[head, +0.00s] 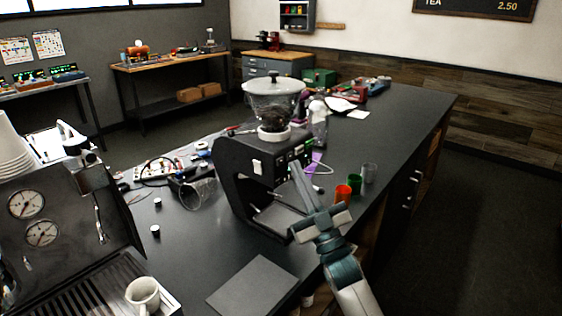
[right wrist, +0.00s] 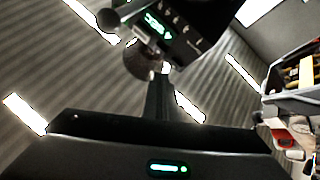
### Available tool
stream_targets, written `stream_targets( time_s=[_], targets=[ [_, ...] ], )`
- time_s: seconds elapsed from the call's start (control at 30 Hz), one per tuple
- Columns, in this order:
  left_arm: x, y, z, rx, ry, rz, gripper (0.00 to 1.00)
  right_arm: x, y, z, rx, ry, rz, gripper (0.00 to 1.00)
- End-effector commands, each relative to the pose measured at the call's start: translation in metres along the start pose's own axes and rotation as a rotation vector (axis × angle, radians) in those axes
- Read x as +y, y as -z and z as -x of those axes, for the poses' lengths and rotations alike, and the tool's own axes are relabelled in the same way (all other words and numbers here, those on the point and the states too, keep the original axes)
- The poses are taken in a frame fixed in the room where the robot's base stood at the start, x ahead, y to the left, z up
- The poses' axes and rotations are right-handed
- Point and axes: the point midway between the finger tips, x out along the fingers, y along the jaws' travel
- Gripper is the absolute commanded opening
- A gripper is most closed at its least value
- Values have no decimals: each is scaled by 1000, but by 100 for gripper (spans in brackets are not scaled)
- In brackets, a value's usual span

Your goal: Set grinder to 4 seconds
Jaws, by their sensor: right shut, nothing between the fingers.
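The black grinder (head: 236,168) stands upright on the dark counter, with a clear hopper (head: 274,97) of dark beans on top. Its front panel (head: 296,152) shows small green lights in the head view. In the right wrist view, the grinder panel (right wrist: 168,28) is at the top, with a green display whose digits I cannot read and a row of small buttons. My right gripper (head: 296,168) is shut and empty, its fingers pointing up just in front of the panel. I cannot tell whether the fingertips touch it. My left gripper is not in view.
An espresso machine (head: 60,225) with a white mug (head: 143,295) is at left. A glass jug (head: 200,193) lies beside the grinder. Tools clutter the counter behind.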

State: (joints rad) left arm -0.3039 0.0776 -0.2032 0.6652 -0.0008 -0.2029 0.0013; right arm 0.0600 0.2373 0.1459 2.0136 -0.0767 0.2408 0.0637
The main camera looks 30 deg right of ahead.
Motion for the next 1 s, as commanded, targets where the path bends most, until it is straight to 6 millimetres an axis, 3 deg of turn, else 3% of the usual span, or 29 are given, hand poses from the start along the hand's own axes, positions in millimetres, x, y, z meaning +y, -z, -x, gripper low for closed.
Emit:
stream_targets(
  time_s=[0.5, 1.0],
  targets=[
    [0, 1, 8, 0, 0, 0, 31, 20, 21, 27, 0, 1, 1, 0],
    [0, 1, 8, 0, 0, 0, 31, 21, 22, 29, 0, 1, 0, 0]
  ],
)
